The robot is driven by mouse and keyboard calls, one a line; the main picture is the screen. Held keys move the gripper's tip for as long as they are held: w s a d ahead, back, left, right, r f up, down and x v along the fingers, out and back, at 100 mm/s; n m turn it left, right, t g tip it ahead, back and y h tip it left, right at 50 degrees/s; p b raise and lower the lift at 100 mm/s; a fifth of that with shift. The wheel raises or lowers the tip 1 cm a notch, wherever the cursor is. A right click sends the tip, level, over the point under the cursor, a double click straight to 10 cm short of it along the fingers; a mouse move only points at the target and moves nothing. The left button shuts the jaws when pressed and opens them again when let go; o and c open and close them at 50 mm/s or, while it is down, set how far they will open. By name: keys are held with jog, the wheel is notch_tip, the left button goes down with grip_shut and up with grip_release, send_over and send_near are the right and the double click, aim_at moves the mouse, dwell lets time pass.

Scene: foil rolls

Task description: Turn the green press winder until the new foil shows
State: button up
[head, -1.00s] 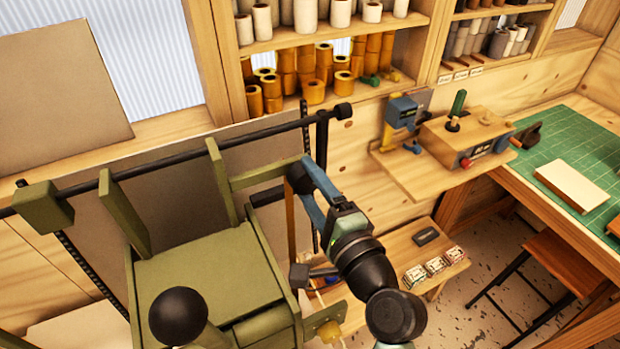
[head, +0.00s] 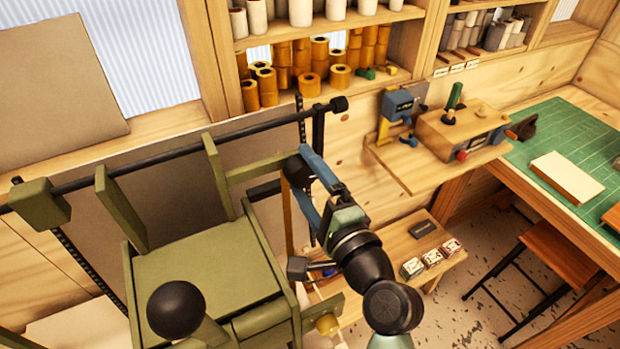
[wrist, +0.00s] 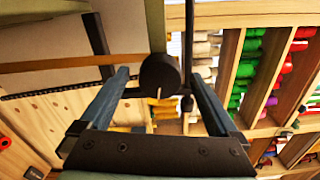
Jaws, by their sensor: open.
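The olive-green press (head: 205,268) fills the lower left of the head view. A green bar (head: 250,172) runs out from it to a dark round knob (head: 296,168), which I take to be the winder's handle. My gripper (head: 302,170) is open at this knob. In the wrist view the knob (wrist: 160,75) sits between the tips of my gripper (wrist: 159,78), with gaps seeming to show at both sides. I cannot tell whether it touches a finger. A gold strip, likely foil (head: 290,225), hangs below the knob and crosses the wrist view's left (wrist: 70,62).
A large black ball knob (head: 176,309) stands at the front of the press, and a yellow knob (head: 327,323) at its right side. A long dark rod (head: 260,128) crosses behind. A low wooden table (head: 400,235) holds small boxes. Shelves of rolls (head: 310,85) line the back wall.

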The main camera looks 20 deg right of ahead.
jog(key=s+b, duration=0.5)
jog(key=s, duration=0.8)
jog(key=shift+d, duration=0.2)
jog(key=w+n+p, duration=0.1)
jog(key=w+n, duration=0.3)
jog(key=n, duration=0.3)
jog(key=w+n+y+p, duration=0.1)
jog(key=w+n+p, duration=0.1)
jog(key=w+n, duration=0.2)
jog(key=w+n+p, duration=0.2)
jog(key=w+n, duration=0.3)
jog(key=n, duration=0.4)
jog(key=shift+w+a+r+n+y, duration=0.1)
jog(key=shift+a+r+n+y, duration=0.05)
jog(key=shift+r+n+y, duration=0.2)
jog(key=shift+w+f, duration=0.25)
jog(key=shift+w, duration=0.2)
